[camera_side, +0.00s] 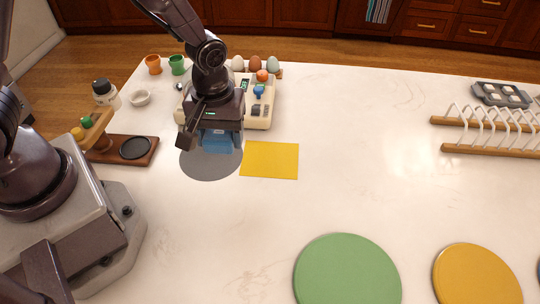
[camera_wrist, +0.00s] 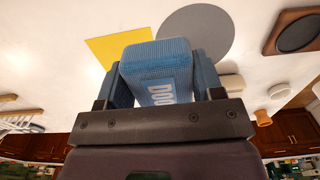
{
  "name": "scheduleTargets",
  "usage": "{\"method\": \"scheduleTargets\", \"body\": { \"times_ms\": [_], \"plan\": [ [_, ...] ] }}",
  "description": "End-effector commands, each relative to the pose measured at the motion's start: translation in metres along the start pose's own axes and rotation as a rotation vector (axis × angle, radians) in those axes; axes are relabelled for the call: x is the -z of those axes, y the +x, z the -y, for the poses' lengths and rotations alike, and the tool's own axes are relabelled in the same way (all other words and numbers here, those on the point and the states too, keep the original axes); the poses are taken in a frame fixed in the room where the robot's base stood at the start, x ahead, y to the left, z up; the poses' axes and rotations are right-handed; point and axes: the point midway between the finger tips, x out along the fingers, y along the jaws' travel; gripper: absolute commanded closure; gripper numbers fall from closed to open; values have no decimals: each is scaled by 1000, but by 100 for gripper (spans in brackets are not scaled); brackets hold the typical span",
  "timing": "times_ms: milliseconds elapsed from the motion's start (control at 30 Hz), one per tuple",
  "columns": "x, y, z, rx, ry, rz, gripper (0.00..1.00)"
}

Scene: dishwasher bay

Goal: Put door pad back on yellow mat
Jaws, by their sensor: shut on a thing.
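The door pad (camera_wrist: 158,68) is a blue block with white lettering on its side. My gripper (camera_wrist: 160,80) is shut on it, with one finger on each side. In the side view the blue pad (camera_side: 217,140) shows below my gripper (camera_side: 217,130), over the grey round mat. The yellow mat (camera_side: 270,160) is a flat square just right of the grey mat, and it is bare. In the wrist view the yellow mat (camera_wrist: 112,44) lies beyond the pad to the left. Whether the pad touches the surface under it cannot be told.
The grey round mat (camera_side: 211,165) lies left of the yellow mat. A cream device (camera_side: 259,112) with knobs stands behind my gripper. A wooden coaster stand (camera_side: 145,158) is at left. Green (camera_side: 347,275) and orange (camera_side: 475,278) discs lie in front. A white-pronged rack (camera_side: 490,128) stands at right. The middle counter is clear.

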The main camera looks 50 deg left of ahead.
Motion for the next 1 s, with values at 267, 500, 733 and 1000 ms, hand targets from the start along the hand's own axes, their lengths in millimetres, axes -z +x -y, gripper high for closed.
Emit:
{"method": "scheduleTargets", "body": {
  "times_ms": [267,500,733,1000],
  "plan": [
    [36,39,-54,5,1,3,61],
    [52,73,-79,1,3,1,61],
    [59,91,-88,3,2,2,61],
    [58,116,-87,1,2,0,61]
  ]
}}
